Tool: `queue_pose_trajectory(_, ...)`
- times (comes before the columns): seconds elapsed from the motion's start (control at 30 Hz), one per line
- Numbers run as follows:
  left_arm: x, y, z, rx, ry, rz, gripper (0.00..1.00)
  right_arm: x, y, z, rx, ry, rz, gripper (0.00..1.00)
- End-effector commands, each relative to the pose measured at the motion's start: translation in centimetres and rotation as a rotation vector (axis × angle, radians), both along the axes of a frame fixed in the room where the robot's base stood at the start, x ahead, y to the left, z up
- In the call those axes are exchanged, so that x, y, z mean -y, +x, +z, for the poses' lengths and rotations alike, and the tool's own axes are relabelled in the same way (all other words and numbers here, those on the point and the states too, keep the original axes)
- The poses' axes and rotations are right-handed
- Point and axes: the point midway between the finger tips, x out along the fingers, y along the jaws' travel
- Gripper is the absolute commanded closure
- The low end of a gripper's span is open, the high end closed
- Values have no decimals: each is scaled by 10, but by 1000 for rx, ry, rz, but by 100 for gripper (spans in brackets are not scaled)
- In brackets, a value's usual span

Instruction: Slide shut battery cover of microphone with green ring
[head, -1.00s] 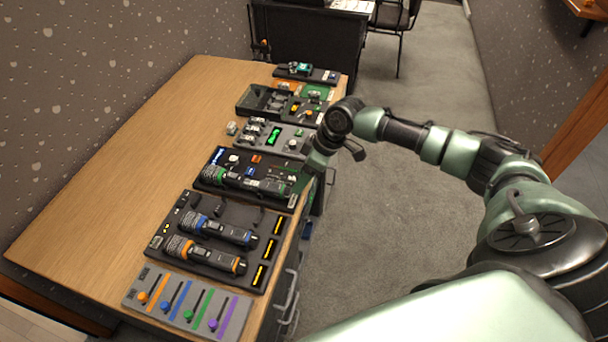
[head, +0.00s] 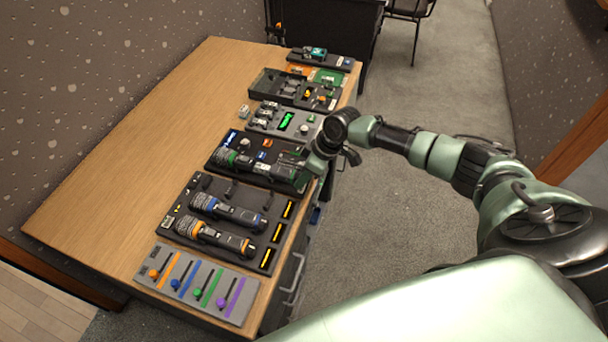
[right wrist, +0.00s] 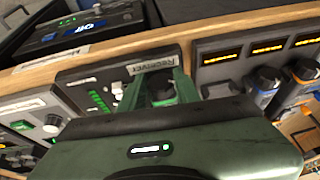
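The microphone with the green ring (head: 257,167) lies in a dark tray, its head to the left and its dark body pointing right toward the table edge. Its end (right wrist: 161,88) shows between the fingers in the right wrist view. My right gripper (head: 301,168) is at that end, near the edge; its green fingers are apart on either side in the wrist view (right wrist: 160,82). I cannot tell whether they touch it. The battery cover is too small and partly hidden to make out. My left gripper is not in view.
Blue-ringed (head: 226,211) and orange-ringed (head: 214,237) microphones lie in a charger tray with amber displays nearer me. A fader panel (head: 197,283) is at the near end. Grey and dark equipment units stand beyond. The table's left side is clear.

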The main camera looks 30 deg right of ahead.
Motion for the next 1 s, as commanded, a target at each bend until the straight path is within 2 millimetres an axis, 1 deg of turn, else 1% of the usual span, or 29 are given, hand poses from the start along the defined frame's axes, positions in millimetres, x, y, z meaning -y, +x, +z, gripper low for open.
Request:
queue_pose_trajectory(0.27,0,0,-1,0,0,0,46,-2,2,0,1,1,0,100)
queue_pose_trajectory(1.0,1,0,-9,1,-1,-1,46,-19,22,-1,0,1,-1,100)
